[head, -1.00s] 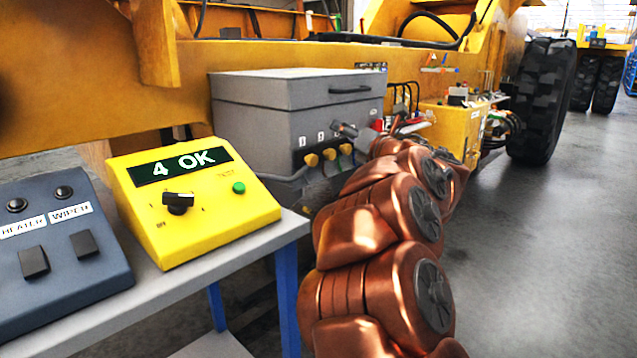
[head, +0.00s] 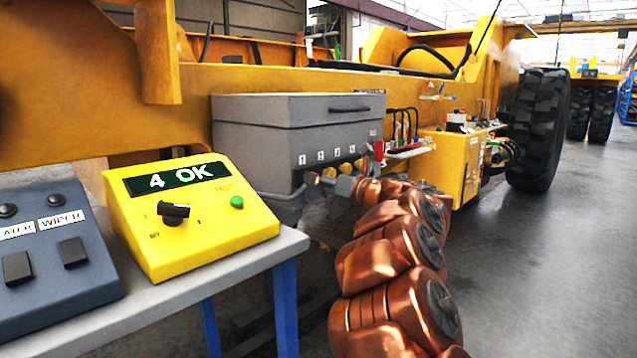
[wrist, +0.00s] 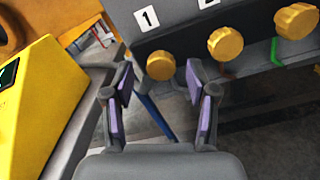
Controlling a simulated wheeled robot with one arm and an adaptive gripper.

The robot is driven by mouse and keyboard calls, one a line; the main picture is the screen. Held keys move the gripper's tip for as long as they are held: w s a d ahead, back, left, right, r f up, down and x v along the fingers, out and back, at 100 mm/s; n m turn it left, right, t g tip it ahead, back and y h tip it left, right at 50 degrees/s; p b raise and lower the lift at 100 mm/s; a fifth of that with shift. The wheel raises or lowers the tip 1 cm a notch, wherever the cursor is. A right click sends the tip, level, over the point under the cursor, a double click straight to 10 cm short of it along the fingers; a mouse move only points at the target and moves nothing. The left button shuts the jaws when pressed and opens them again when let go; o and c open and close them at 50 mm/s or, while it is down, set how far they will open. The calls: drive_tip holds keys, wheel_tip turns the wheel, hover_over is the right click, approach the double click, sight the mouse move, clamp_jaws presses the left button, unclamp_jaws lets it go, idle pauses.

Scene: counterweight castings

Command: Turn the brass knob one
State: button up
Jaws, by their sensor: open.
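The brass knob one (wrist: 160,66) sits under the label "1" (wrist: 146,18) on the dark strip of the grey box (head: 298,125). My gripper (wrist: 159,78) is open and empty. In the wrist view the knob shows between and just past the two fingertips, with a gap on each side; I see no contact. Brass knob two (wrist: 225,42) and another brass knob (wrist: 299,21) sit to the right in the wrist view.
A yellow panel (head: 205,228) reading "4 OK" and a dark switch box (head: 58,290) stand on a grey table (head: 205,285) to the left. The right floor is open.

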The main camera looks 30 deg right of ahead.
drive_tip(key=shift+w, duration=0.65)
clamp_jaws()
